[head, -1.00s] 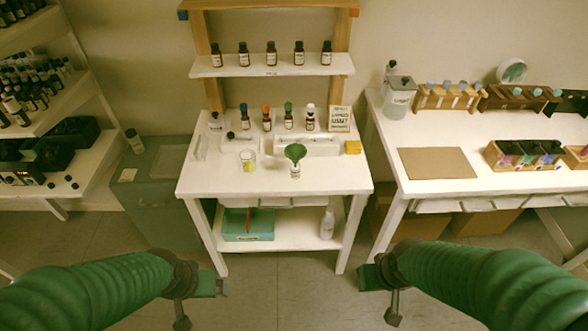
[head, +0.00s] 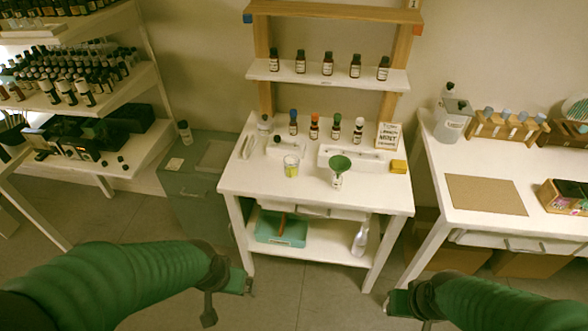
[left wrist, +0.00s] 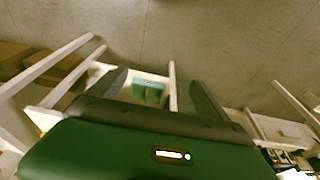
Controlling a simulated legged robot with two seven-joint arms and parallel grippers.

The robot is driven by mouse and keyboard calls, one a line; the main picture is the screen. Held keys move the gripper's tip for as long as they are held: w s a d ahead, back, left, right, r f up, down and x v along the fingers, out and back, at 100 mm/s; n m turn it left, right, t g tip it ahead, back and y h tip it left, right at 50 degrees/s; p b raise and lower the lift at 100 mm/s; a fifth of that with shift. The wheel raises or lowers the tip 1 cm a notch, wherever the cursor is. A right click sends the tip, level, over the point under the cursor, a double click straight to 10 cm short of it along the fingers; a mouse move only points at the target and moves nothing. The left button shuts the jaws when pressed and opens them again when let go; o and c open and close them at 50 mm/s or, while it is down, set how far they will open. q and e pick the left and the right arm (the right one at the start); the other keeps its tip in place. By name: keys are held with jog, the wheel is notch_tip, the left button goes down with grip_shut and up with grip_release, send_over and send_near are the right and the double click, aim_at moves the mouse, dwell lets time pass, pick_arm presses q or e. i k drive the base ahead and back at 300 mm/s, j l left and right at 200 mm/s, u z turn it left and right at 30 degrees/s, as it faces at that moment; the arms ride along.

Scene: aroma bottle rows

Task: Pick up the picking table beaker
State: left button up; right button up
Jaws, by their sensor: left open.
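The beaker (head: 291,167) is a small clear glass with yellow-green liquid. It stands upright on the white picking table (head: 262,183) in the head view, left of a green funnel (head: 339,163) set in a small bottle. My left gripper (head: 247,284) is low in front of the table's left leg, apart from the beaker. In the left wrist view its two dark fingers (left wrist: 158,77) are spread and empty; the beaker cannot be made out there. My right gripper (head: 388,303) is low in front of the table's right side, too small to tell its jaws.
Several capped bottles (head: 315,127) stand behind the beaker, with more on the shelf (head: 300,79) above. A teal box (head: 281,230) sits on the lower shelf. A grey cabinet (head: 188,190) stands left. The table's front strip is clear.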

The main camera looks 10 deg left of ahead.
aim_at(292, 162)
jog(key=i+l+u, duration=0.15)
jog(key=u, duration=0.25)
jog(key=i+l+u, duration=0.15)
jog(key=u, duration=0.25)
jog(key=i+l+u, duration=0.1)
jog(key=l+u, duration=0.3)
jog(key=i+l, duration=0.1)
jog(key=l, duration=0.25)
jog(key=i+l, duration=0.15)
jog(key=l, duration=0.2)
jog(key=i+l, duration=0.1)
jog(key=l, duration=0.25)
